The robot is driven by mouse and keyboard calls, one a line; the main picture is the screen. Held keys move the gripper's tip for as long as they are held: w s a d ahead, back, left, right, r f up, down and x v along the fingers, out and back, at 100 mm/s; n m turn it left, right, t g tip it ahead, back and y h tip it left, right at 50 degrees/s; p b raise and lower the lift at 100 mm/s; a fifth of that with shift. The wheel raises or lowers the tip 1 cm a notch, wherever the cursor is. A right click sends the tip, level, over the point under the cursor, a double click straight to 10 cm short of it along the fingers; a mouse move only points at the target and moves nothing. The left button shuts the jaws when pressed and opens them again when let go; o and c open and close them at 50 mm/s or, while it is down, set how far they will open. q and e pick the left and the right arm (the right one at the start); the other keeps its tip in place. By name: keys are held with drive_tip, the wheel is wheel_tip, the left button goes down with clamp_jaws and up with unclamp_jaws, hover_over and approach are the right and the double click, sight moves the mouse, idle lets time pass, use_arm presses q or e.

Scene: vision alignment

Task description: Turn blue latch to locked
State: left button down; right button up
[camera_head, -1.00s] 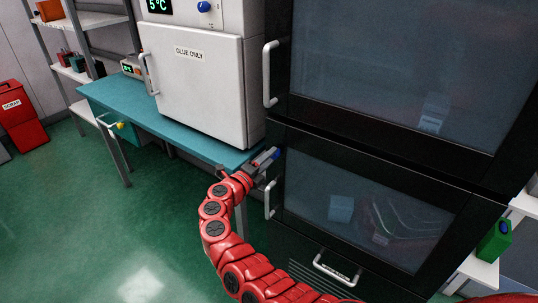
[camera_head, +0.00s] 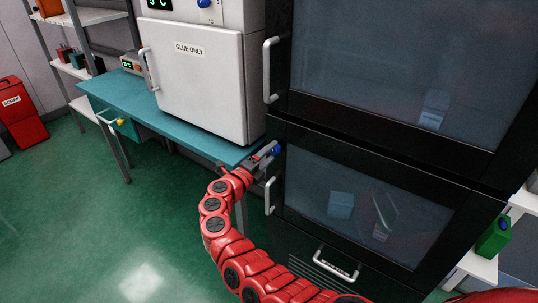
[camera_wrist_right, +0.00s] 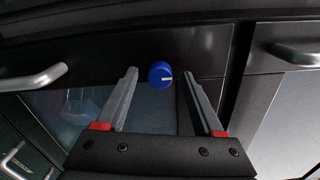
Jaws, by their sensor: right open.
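The blue latch (camera_head: 277,149) is a small round knob on the dark cabinet's front, at the upper left of the lower glass door (camera_head: 345,205). In the right wrist view the latch (camera_wrist_right: 160,74) carries a white line lying about level. My right gripper (camera_head: 267,155) is at the latch in the head view. In the right wrist view its open fingers (camera_wrist_right: 160,86) stand on either side of the knob, with a gap on both sides. Whether the fingertips reach past its face is hard to tell. My left gripper is not in view.
White handles are on the lower door (camera_head: 270,196) and the upper door (camera_head: 268,70). A white "GLUE ONLY" unit (camera_head: 215,85) stands on the teal bench (camera_head: 185,127), left of the gripper. Green floor (camera_head: 60,220) is clear at left.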

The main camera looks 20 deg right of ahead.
drive_tip(key=b+v, duration=0.2)
drive_tip(key=v, duration=1.5)
drive_tip(key=shift+s+a, duration=0.1)
drive_tip(key=shift+a, duration=0.05)
